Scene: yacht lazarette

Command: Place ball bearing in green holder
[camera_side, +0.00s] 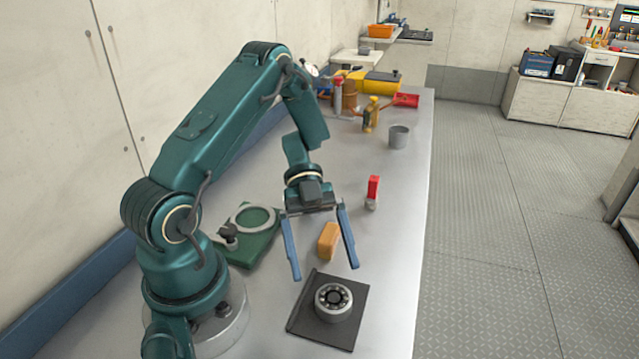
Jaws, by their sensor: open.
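The ball bearing (346,305), a silver ring with a dark centre, lies flat on a black square plate (318,335) near the front of the bench. The green holder (265,247) is a flat green block with a light ring around a round recess (256,217); it lies left of my gripper, partly behind my arm. My gripper (323,272) is open and empty, its two blue fingers pointing down above the bench. It is behind and above the bearing, apart from it.
An orange block (327,241) shows between my fingers. A red-topped object (373,192) and a grey cup (398,137) stand farther back. Several tools and a yellow case (382,83) crowd the far end. The bench's right strip is clear; the wall borders the left.

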